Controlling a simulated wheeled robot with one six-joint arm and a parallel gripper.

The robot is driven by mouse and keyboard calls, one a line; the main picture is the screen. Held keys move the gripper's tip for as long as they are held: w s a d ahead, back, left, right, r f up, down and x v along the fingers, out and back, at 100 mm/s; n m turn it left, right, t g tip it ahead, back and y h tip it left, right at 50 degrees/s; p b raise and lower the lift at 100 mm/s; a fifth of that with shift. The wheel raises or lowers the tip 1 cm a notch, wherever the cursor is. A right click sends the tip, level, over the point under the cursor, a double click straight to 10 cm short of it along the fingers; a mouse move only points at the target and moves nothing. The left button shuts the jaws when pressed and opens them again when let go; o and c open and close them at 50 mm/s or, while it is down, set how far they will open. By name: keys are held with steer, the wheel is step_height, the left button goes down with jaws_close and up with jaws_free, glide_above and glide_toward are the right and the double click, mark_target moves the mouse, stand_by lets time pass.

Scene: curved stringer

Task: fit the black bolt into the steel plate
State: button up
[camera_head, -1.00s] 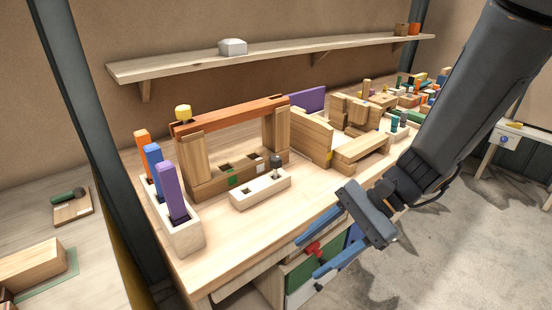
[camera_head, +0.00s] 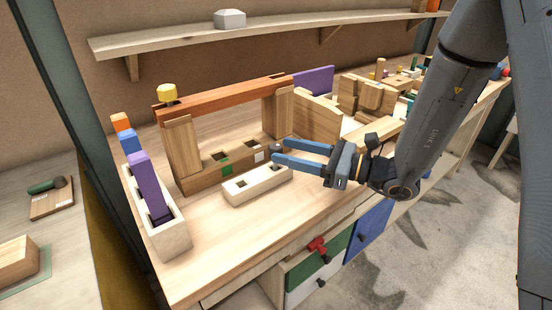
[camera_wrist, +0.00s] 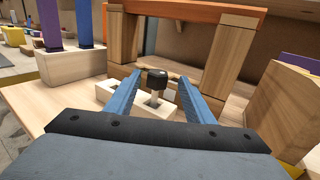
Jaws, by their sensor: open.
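The black bolt, with a dark round head and a pale wooden shank, stands upright in a pale wooden block (camera_head: 252,190). In the wrist view, the black bolt (camera_wrist: 157,78) and the block (camera_wrist: 150,132) show between my fingers. My gripper (camera_head: 279,150) reaches in from the right with its two blue fingers apart. Its fingers stand on either side of the bolt in the wrist view (camera_wrist: 161,85), with gaps showing. I cannot make out a steel plate for certain; a small pale square (camera_head: 259,156) shows on the wooden base behind the block.
A wooden arch with an orange top beam (camera_head: 225,92) stands close behind the block. A rack (camera_head: 172,235) with orange, blue and purple pegs is on the left. Wooden blocks (camera_head: 312,115) stand behind my gripper. The table front is clear.

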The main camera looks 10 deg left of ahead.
steer(key=a, duration=0.2)
steer(key=a+p, duration=0.1)
steer(key=a, duration=0.2)
steer(key=w+a+p, duration=0.1)
steer(key=a, duration=0.1)
steer(key=shift+a+f, duration=0.2)
steer(key=shift+a, duration=0.15)
jaws_close()
